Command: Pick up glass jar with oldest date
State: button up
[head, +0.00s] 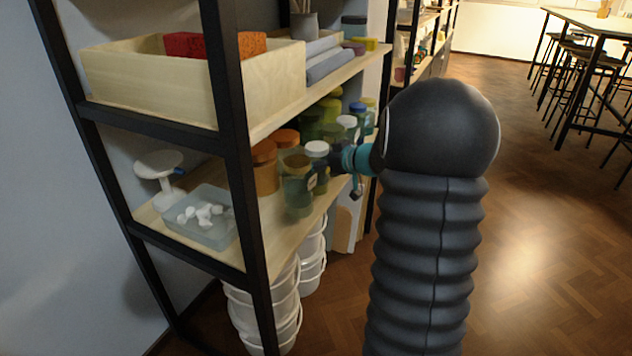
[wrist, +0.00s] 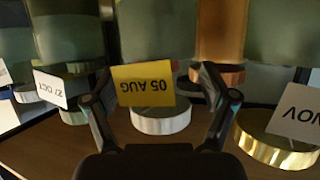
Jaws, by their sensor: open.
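The wrist view is upside down, with lids low in the picture. A glass jar (wrist: 158,40) with a white lid and a yellow label reading "05 AUG" stands between the fingers of my gripper (wrist: 156,78). The fingers are spread and the jar looks ungripped. A jar with a gold lid (wrist: 275,146) and a label ending in "NOV" is at right. A white label reading about "27 OCT" (wrist: 50,88) is on a jar at left. In the head view my gripper (head: 338,165) is beside a white-lidded jar (head: 317,152); the fingers are hard to make out.
Copper-lidded jars (head: 264,152) and more green jars crowd the same shelf. A gold-lidded jar (head: 299,190) stands near its front edge. A blue-grey tray (head: 228,238) with white pieces is at left. The shelf above holds a wooden box (head: 270,85). Black posts (head: 228,150) frame the rack.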

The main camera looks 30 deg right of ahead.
jog(key=shift+w+f, duration=0.1)
jog(key=shift+w, duration=0.15)
jog(key=c, duration=1.5)
jog(key=shift+c, duration=0.5)
